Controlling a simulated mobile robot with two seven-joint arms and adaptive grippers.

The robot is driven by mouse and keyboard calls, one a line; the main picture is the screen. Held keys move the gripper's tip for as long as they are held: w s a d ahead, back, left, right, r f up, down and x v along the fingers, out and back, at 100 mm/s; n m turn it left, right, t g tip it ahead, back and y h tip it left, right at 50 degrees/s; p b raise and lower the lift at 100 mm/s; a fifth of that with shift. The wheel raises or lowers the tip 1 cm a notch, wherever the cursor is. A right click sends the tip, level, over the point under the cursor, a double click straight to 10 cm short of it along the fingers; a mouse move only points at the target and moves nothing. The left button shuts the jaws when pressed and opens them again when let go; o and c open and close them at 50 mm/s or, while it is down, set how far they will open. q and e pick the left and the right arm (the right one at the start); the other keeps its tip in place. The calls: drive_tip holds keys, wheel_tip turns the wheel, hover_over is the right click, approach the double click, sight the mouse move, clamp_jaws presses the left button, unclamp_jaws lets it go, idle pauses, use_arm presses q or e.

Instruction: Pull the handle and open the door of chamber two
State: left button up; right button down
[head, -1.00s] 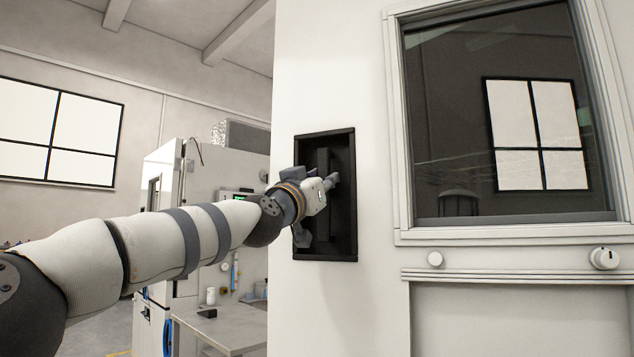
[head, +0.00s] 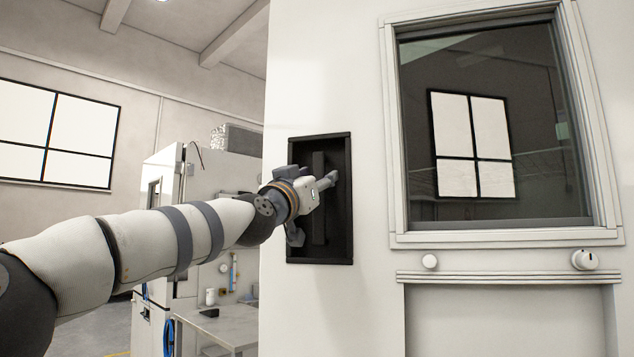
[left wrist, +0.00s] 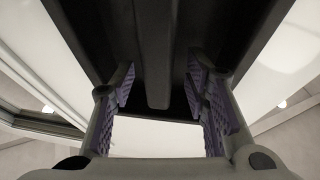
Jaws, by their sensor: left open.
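The white door (head: 365,300) of the chamber fills the right half of the head view. A black recess (head: 346,225) in it holds a dark upright handle bar (head: 318,162). My left gripper (head: 313,208) is at the recess with its fingers open, one on each side of the bar. In the left wrist view the handle bar (left wrist: 155,55) lies between the purple-padded fingers of the gripper (left wrist: 165,92), with gaps on both sides. Part of the bar is hidden behind the gripper in the head view. My right gripper is not in view.
A framed dark window (head: 490,130) to the right of the recess reflects a bright window. Two white knobs (head: 430,262) (head: 585,260) sit below it. At the left behind stand a white cabinet (head: 165,180) and a bench (head: 225,325).

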use_arm(q)
drive_tip(key=v, duration=1.2)
drive_tip(key=shift+w+d+f, duration=0.1)
drive_tip(key=shift+f, duration=0.05)
